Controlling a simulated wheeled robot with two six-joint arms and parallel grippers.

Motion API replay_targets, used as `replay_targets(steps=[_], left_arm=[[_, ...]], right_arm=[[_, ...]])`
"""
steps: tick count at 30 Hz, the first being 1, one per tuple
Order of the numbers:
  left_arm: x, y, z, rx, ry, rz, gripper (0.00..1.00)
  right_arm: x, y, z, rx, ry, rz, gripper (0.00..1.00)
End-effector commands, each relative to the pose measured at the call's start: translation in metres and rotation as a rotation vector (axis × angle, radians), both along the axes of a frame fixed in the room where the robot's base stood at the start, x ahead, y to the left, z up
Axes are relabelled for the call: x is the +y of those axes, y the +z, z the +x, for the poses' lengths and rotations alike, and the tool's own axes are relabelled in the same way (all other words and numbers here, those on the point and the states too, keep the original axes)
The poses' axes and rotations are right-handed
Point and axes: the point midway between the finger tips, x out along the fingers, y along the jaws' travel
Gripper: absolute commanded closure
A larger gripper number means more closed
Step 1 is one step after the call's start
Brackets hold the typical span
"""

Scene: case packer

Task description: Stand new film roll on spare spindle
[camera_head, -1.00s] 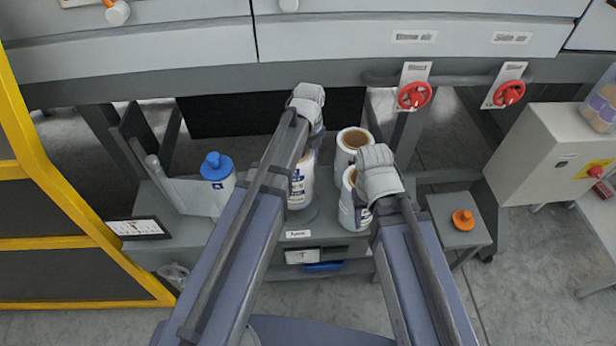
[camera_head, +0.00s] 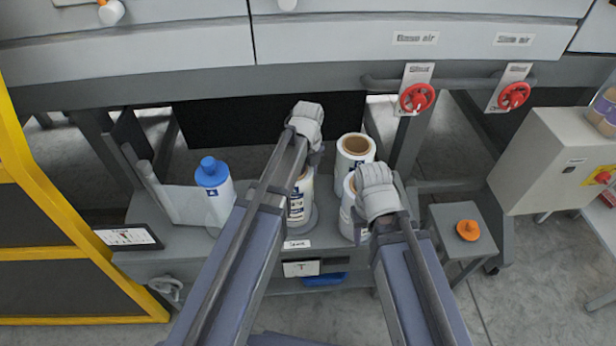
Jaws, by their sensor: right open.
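A white film roll (camera_head: 356,151) with a brown core stands upright on the grey low shelf (camera_head: 262,160). A second white roll (camera_head: 347,208) stands in front of it, partly hidden by my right gripper (camera_head: 376,180). That gripper is open beside this roll's upper right; its fingertips are hard to make out. A third white, labelled roll (camera_head: 299,203) stands left of these on a round grey base, partly behind my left arm. My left gripper (camera_head: 307,122) is above and behind this roll; its jaws are hidden. I cannot make out a bare spare spindle.
An orange knob (camera_head: 468,230) sits on a small grey stand at right. Red valve wheels (camera_head: 417,97) hang from the machine's edge above. A yellow guard frame (camera_head: 62,222) bounds the left.

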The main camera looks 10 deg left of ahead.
Motion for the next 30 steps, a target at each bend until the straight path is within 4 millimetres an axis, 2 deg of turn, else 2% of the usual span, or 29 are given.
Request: replay_targets(steps=[5, 6, 13, 23, 30], left_arm=[[0.0, -0.004, 0.0, 0.001, 0.0, 0.001, 1.0], [0.0, -0.003, 0.0, 0.0, 0.0, 0.0, 0.69], [0.0, -0.003, 0.0, 0.0, 0.0, 0.0, 0.43], [0.0, -0.001, 0.0, 0.0, 0.0, 0.0, 0.43], [0.0, 0.015, 0.0, 0.0, 0.0, 0.0, 0.43]], right_arm=[[0.0, -0.004, 0.0, 0.0, 0.0, 0.0, 0.5], [0.0, -0.003, 0.0, 0.0, 0.0, 0.0, 0.5], [0.0, -0.003, 0.0, 0.0, 0.0, 0.0, 0.5], [0.0, -0.001, 0.0, 0.0, 0.0, 0.0, 0.5], [0.0, 0.015, 0.0, 0.0, 0.0, 0.0, 0.5]])
